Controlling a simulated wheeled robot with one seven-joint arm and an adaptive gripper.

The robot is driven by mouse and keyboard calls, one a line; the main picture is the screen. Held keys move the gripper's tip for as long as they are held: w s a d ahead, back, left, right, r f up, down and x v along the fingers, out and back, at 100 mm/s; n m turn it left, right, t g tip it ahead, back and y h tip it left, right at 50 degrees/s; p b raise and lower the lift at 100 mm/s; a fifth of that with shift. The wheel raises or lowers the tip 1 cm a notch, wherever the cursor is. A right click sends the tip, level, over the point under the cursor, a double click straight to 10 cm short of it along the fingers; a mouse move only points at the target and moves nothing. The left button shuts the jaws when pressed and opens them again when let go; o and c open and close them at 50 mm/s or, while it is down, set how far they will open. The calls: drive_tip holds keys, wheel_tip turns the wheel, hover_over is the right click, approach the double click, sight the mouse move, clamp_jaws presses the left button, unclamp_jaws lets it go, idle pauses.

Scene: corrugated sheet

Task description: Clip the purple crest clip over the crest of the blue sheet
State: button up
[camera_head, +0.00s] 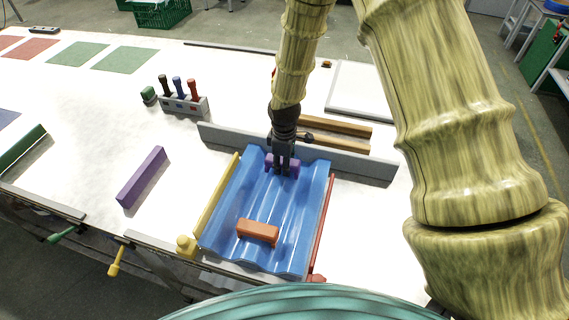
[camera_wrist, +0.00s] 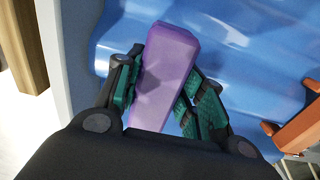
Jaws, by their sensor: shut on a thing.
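The blue corrugated sheet (camera_head: 224,214) lies on the white table, its ridges running front to back. My gripper (camera_head: 282,166) is over the far end of the sheet and is shut on the purple crest clip (camera_head: 270,160). In the wrist view the purple clip (camera_wrist: 172,62) sits between the two green-padded fingers (camera_wrist: 155,95), with the blue sheet (camera_wrist: 242,58) beneath it. I cannot tell whether the clip touches a crest. An orange clip (camera_head: 258,232) sits across the near part of the sheet; its edge shows at the right of the wrist view (camera_wrist: 300,128).
A grey rail (camera_head: 230,137) stands behind the sheet. A yellow bar (camera_head: 215,195) and a red bar (camera_head: 324,225) flank the sheet. A purple bar (camera_head: 142,177) lies to the left. A tool rack (camera_head: 184,105) and wooden strips (camera_head: 345,127) are farther back.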

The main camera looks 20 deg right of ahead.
drive_tip(key=shift+s+a+f, duration=0.1)
drive_tip(key=shift+s+f, duration=0.4)
drive_tip(key=shift+f, duration=0.3)
drive_tip(key=o, duration=0.9)
drive_tip(key=shift+c, duration=0.2)
drive_tip(key=o, duration=0.3)
drive_tip(key=shift+w+f, duration=0.1)
drive_tip(key=shift+f, duration=0.05)
drive_tip(key=shift+o, duration=0.3)
drive_tip(key=shift+w+f, duration=0.15)
drive_tip(key=shift+w, duration=0.2)
drive_tip(key=shift+s+r, duration=0.1)
drive_tip(key=shift+r, duration=0.15)
drive_tip(key=shift+w+r, duration=0.2)
drive_tip(key=shift+r, duration=0.05)
drive_tip(key=shift+r, duration=0.25)
wheel_tip(320, 180, up, 11)
drive_tip(key=shift+r, duration=0.2)
